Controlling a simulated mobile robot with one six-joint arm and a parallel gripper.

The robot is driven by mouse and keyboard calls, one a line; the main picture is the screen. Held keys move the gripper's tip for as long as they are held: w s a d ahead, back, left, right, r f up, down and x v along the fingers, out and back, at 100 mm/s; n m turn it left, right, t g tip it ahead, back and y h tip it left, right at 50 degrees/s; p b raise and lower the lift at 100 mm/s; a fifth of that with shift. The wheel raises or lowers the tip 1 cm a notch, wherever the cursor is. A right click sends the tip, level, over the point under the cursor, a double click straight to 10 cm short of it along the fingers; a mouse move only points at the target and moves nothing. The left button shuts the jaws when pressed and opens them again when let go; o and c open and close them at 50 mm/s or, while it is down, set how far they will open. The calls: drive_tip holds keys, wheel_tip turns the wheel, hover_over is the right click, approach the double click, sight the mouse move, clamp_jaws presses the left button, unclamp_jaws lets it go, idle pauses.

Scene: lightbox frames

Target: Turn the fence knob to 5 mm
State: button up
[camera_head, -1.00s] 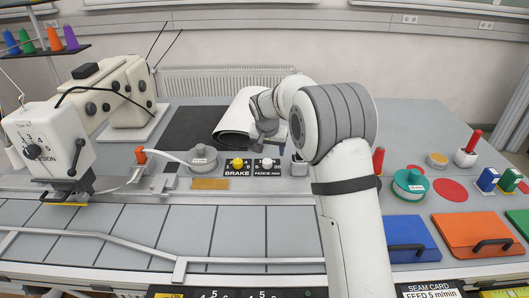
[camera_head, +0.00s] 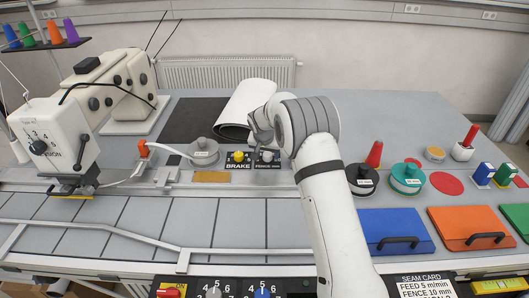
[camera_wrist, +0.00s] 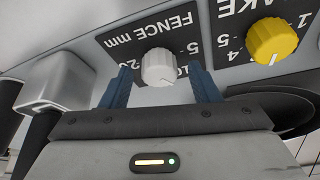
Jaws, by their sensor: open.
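The fence knob (camera_wrist: 158,67) is a small pale grey round knob on a black plate lettered FENCE mm. The plate appears upside down in the wrist view, with 20, 10 and 5 partly readable; the exact pointer setting is hard to read. The fence knob (camera_head: 267,156) also shows in the head view, right of the yellow brake knob (camera_head: 239,157). My gripper (camera_wrist: 160,76) is open, with one blue finger on each side of the fence knob in the picture. I cannot tell whether they touch it. In the head view my gripper (camera_head: 262,138) is just above and behind the knob.
The yellow brake knob (camera_wrist: 273,41) is close beside my right finger. A grey block (camera_wrist: 55,80) stands to the left. The seam card (camera_head: 428,286) reads FEED 5 m/min, FENCE 10 mm. A black spool (camera_head: 362,180) and a green spool (camera_head: 407,180) stand right of my arm.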

drive_tip(key=shift+c, duration=0.5)
drive_tip(key=c, duration=0.9)
drive_tip(key=shift+a, duration=0.2)
drive_tip(key=shift+d, duration=0.1)
